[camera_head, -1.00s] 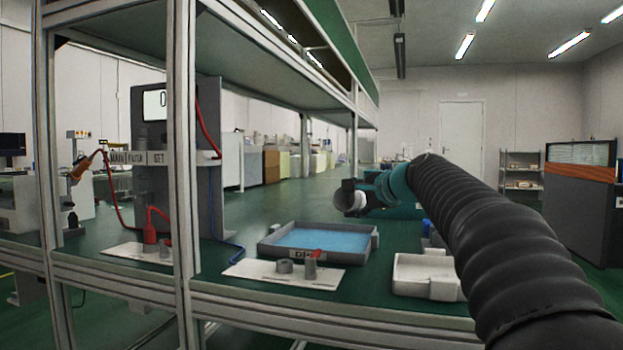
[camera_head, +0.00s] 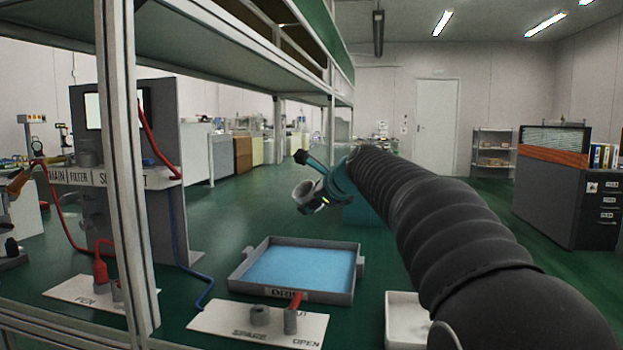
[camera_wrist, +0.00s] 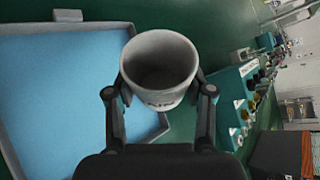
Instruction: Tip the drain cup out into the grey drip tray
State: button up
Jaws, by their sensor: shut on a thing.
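My gripper (camera_wrist: 160,103) is shut on the drain cup (camera_wrist: 160,62), a pale grey round cup whose open mouth and dark inside show in the wrist view. In the head view the drain cup (camera_head: 305,192) is held in the air above and behind the tray. The grey drip tray (camera_head: 345,296) sits on the green bench with a flat blue floor and a label on its front wall. In the wrist view the drip tray (camera_wrist: 150,134) lies below and to the left of the cup. I cannot tell whether anything is in the cup.
A white plate (camera_head: 215,318) with a grey ring and a red-topped post stands in front of the tray. A white bin (camera_head: 405,318) is to the right. A metal frame post (camera_head: 125,170) and a grey panel (camera_head: 165,140) with hoses stand left.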

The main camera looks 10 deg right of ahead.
jog(key=shift+r+m, duration=0.25)
jog(key=shift+m, duration=0.15)
jog(key=shift+w+d+r+m+g+y+p, duration=0.2)
jog(key=shift+d+r+m+g+y+p, duration=0.2)
jog(key=shift+r+m+y+p, duration=0.45)
jog(key=shift+w+d+r+m+y+p, duration=0.1)
jog(key=shift+d+r+m+y+p, duration=0.1)
jog(key=shift+m+y+p, duration=0.3)
jog(key=shift+d+r+m+y+p, duration=0.1)
jog(key=shift+r+m+y, duration=0.15)
jog(key=shift+m, duration=0.4)
jog(key=shift+m+g+y, duration=0.3)
jog(key=shift+m, duration=0.1)
